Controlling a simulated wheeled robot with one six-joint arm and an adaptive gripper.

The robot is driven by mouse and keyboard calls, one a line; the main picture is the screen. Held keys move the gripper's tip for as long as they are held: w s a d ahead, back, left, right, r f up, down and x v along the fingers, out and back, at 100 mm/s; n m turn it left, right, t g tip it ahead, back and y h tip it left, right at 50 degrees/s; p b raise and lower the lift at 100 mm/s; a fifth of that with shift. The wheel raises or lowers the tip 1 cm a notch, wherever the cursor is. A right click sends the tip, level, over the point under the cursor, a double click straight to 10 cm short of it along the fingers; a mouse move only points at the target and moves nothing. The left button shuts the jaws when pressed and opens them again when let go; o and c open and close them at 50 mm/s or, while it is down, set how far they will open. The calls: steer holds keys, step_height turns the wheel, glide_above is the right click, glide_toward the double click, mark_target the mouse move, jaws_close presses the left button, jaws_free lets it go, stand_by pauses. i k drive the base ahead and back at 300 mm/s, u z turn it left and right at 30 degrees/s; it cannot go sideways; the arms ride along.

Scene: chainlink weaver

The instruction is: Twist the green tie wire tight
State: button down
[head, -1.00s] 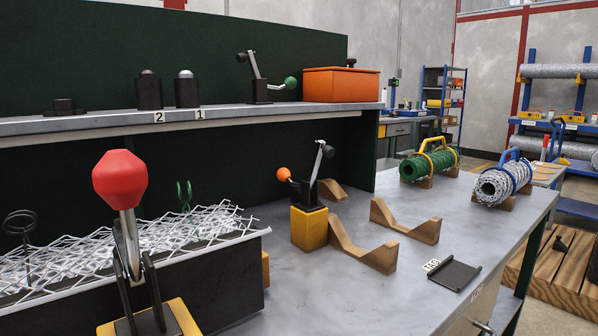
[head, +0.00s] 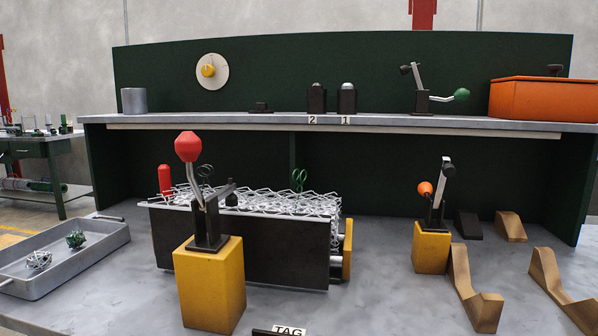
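The green tie wire (head: 299,178) stands up as a small twisted loop from the right part of the white chain-link mesh (head: 275,202). The mesh lies across the top of a dark block (head: 290,250) on the workbench. A dark wire loop (head: 205,170) shows further left over the mesh, partly behind a red-knobbed lever (head: 188,147). How tight the green wire is cannot be told at this size. My gripper is not in view.
The red-knobbed lever stands on a yellow block (head: 210,285) in front of the mesh. An orange-knobbed lever (head: 425,188) and wooden cradles (head: 470,290) are to the right. A metal tray (head: 60,268) with two wire bundles is at the left. Bare bench (head: 370,290) lies between.

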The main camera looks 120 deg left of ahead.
mark_target(300, 174)
steer(key=u, duration=1.85)
